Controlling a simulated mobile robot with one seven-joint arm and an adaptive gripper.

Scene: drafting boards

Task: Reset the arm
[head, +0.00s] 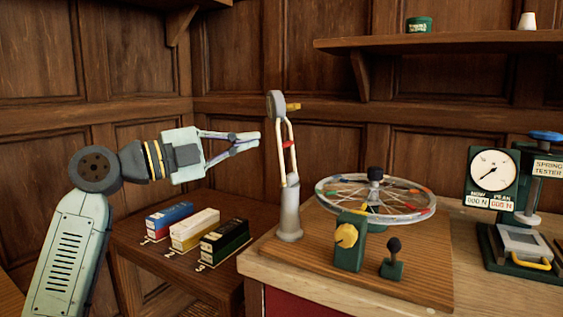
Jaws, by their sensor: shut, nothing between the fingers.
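My arm (72,250) rises at the left side of the head view and bends to the right at a dark round joint. My gripper (254,139) points right, high above the low side table. Its fingers are shut and hold nothing. The fingertips are a little left of a stand (289,215) with a white upright fork, a red band and a grey round head; a gap shows between them.
Blue (169,220), cream (195,230) and dark green (225,242) boxes sit on the low table by numbers. A spoked wheel (340,192), yellow-knobbed green block (348,250) and black-knobbed lever (392,260) share the stand's board. A spring tester (494,171) stands right. A shelf (440,43) hangs above.

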